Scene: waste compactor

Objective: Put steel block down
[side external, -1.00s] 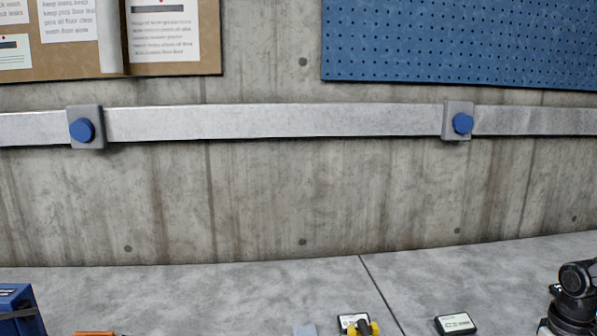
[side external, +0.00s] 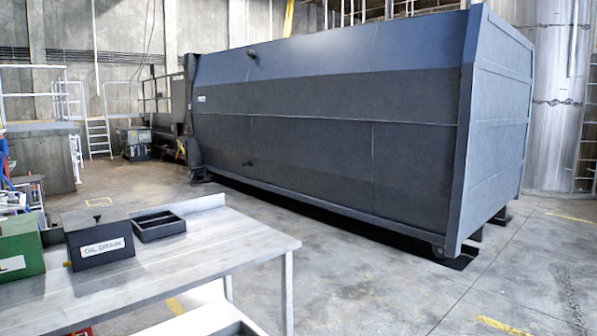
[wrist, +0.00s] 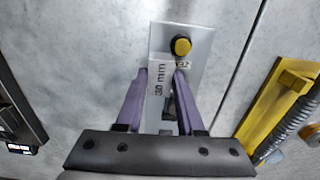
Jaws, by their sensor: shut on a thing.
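In the wrist view my gripper (wrist: 162,78) has two purple fingers closed on a small pale block (wrist: 157,82) marked "30 mm", which I take as the steel block. The fingers hide part of the block's sides. Neither the gripper nor the block shows in the side external view.
In the wrist view a yellow tool (wrist: 262,105) with a ribbed hose lies at right, and a dark object (wrist: 18,120) at left. The side external view shows a metal table (side external: 215,245), an oil drain box (side external: 100,243), a black tray (side external: 158,228) and a large grey container (side external: 330,130).

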